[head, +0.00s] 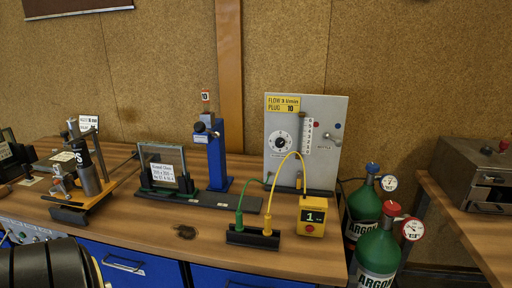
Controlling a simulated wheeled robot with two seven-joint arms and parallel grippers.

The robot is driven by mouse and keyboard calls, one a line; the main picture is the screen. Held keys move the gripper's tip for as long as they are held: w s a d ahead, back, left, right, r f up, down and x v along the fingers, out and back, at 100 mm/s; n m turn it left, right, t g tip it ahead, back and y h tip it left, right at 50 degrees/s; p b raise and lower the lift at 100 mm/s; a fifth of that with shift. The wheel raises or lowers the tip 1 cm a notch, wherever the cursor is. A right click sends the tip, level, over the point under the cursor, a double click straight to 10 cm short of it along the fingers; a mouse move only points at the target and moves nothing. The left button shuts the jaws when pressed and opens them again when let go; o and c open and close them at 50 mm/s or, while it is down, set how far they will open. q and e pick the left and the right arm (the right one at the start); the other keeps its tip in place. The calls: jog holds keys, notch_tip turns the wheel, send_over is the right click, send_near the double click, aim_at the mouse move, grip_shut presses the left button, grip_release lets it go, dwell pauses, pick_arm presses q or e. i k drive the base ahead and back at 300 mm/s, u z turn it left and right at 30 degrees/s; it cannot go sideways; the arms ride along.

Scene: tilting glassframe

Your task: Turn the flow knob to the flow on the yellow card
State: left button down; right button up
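The yellow card (284,104) is at the top left of a grey upright panel (330,112). It reads FLOW, a small figure that looks like 9, then l/min, with PLUG 10 below. The flow knob (281,145) is black with a pale centre and sits on a white dial on the panel; its exact setting is too small to read. A flow tube with a numbered scale (307,137) stands right of the knob. Neither of my grippers shows; a black rounded part of my own arm fills the bottom left corner.
A yellow lead (276,180) arches in front of the panel, right by the knob. A black stand (252,237) with green and yellow plugs and a yellow box (312,215) showing 1 are in front. A blue post (217,155) stands left. Green argon bottles (378,250) are right.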

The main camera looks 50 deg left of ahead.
aim_at(280, 142)
jog(key=u, duration=1.7)
